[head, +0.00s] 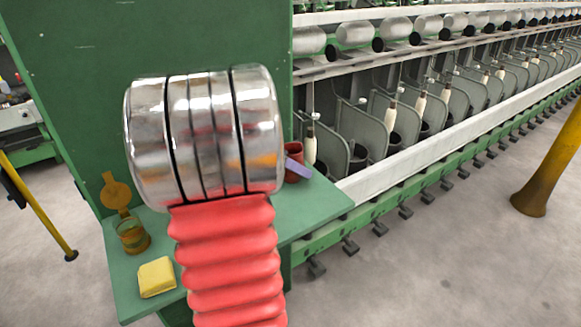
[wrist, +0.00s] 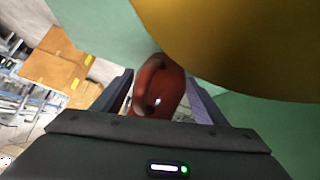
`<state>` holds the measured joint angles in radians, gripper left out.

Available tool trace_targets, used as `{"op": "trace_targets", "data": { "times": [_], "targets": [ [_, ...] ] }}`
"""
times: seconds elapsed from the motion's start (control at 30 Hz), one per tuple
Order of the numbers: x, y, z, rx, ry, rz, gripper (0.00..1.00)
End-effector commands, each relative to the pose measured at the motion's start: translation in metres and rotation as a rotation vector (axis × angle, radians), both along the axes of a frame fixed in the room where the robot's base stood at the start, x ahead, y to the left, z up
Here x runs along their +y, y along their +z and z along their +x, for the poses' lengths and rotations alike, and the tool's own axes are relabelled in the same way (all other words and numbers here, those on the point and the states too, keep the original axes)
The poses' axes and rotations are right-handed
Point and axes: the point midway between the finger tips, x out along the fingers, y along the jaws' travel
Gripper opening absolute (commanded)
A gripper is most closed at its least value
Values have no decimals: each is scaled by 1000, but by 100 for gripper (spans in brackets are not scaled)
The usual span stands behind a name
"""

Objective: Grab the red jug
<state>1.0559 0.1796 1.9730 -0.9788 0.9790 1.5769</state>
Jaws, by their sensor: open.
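The red jug (head: 291,158) stands on the green shelf beside the machine in the head view, mostly hidden behind my arm. In the wrist view the red jug (wrist: 172,88) shows between the two fingers of my gripper (wrist: 158,86), with its curved handle facing the camera. The fingers are apart, one on each side of the jug, with a gap visible at the left. I cannot tell whether the right finger touches it. In the head view one pale purple finger shows just right of the jug.
An ochre lidded pot (head: 133,236) and a yellow block (head: 157,277) sit on the green shelf (head: 318,207) at left. A large yellow curved surface (wrist: 240,40) fills the upper right of the wrist view. A green machine panel (head: 200,35) rises behind.

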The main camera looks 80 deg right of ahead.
Motion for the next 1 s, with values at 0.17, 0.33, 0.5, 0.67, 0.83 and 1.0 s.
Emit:
{"op": "trace_targets", "data": {
  "times": [0.17,0.33,0.5,0.67,0.83,1.0],
  "targets": [
    [0,0,0,0,0,0,61],
    [0,0,0,0,0,0,49],
    [0,0,0,0,0,0,37],
    [0,0,0,0,0,0,26],
    [0,1,0,0,-1,-1,24],
    [0,1,0,0,-1,-1,24]
  ]
}}
